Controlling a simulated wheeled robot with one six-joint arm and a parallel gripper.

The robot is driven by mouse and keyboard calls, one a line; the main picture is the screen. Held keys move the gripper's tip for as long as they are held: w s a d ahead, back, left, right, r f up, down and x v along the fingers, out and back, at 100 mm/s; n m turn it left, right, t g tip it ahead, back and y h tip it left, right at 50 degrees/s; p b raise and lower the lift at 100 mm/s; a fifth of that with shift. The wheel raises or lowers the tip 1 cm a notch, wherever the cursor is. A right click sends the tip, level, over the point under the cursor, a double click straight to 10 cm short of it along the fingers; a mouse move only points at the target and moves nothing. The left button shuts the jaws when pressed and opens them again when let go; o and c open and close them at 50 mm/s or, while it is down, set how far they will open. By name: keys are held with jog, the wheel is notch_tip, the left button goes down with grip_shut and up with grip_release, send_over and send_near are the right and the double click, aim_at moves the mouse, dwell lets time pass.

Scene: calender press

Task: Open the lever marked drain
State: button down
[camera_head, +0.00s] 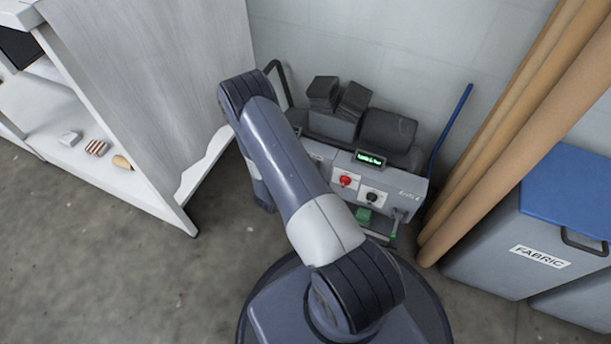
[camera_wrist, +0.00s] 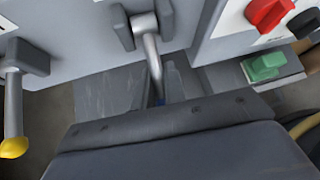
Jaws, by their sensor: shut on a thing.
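A lever (camera_wrist: 152,52) with a silver shaft is at the middle of the wrist view. It runs from a dark pivot bracket on the grey machine face down to my gripper (camera_wrist: 168,112). No drain marking is readable. A second lever (camera_wrist: 14,100) with a yellow knob hangs at the left, apart from my gripper. In the head view my arm hides the gripper and both of these levers.
The grey press (camera_head: 400,186) stands by the wall, with a red knob (camera_head: 345,181) and a black knob (camera_head: 372,196). A green part (camera_wrist: 264,66) sits right of the held lever. Long brown rolls (camera_head: 520,130) and a fabric bin (camera_head: 500,245) stand at the right.

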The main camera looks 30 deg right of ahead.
jog(key=shift+s+a+r+g+y+p, duration=0.15)
jog(key=shift+r+g+y+p, duration=0.6)
jog(key=shift+y+p, duration=0.3)
jog(key=shift+r+g+y+p, duration=0.3)
jog(key=shift+g+y+p, duration=0.25)
jog(key=shift+p, duration=0.4)
jog(key=shift+a+n, duration=0.1)
jog(key=shift+n, duration=0.2)
jog(key=c, duration=1.5)
grip_release()
jog(key=shift+r, duration=0.1)
jog(key=p+v, duration=0.3)
jog(key=v, duration=0.7)
jog(key=shift+s+r, duration=0.15)
jog(key=shift+r, duration=0.15)
